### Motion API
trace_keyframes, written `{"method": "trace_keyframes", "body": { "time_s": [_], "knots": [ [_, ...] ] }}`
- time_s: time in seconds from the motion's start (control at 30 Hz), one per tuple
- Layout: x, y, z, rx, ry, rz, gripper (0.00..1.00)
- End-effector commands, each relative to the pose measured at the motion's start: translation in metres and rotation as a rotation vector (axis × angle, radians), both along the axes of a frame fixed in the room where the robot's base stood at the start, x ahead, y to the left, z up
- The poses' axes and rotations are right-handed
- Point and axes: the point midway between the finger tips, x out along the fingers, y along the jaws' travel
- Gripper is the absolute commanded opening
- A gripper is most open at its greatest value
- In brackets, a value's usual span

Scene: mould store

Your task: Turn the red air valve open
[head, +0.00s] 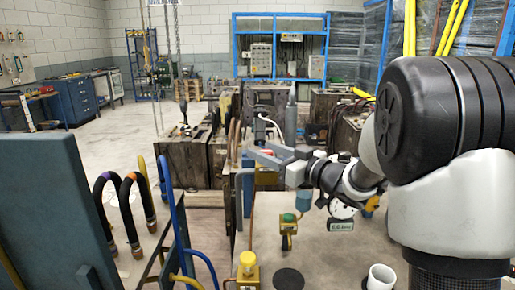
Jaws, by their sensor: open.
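My gripper (264,155) is in the middle of the head view, pointing left, with its grey fingers apart. A small patch of red (267,152) shows at the fingers, above a yellow body (266,179); it looks like the red valve, but the fingers cover most of it. I cannot tell whether the fingers touch it or which way its handle is turned. Nearer stand a valve with a green top (289,217) on a brass body and a valve with a yellow knob (247,259).
A white cup (380,278) and a dark disc (289,279) are on the grey bench top (325,255). Mould blocks (183,160) stand behind.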

Motion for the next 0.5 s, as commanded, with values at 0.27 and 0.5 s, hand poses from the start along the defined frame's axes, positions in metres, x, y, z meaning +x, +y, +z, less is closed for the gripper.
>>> {"method": "trace_keyframes", "body": {
  "time_s": [0.27,0.5],
  "knots": [
    [-0.049,-0.053,0.002,0.001,-0.001,-0.005,0.45],
    [-0.081,-0.086,0.001,0.000,0.000,-0.003,0.45]
  ]
}}
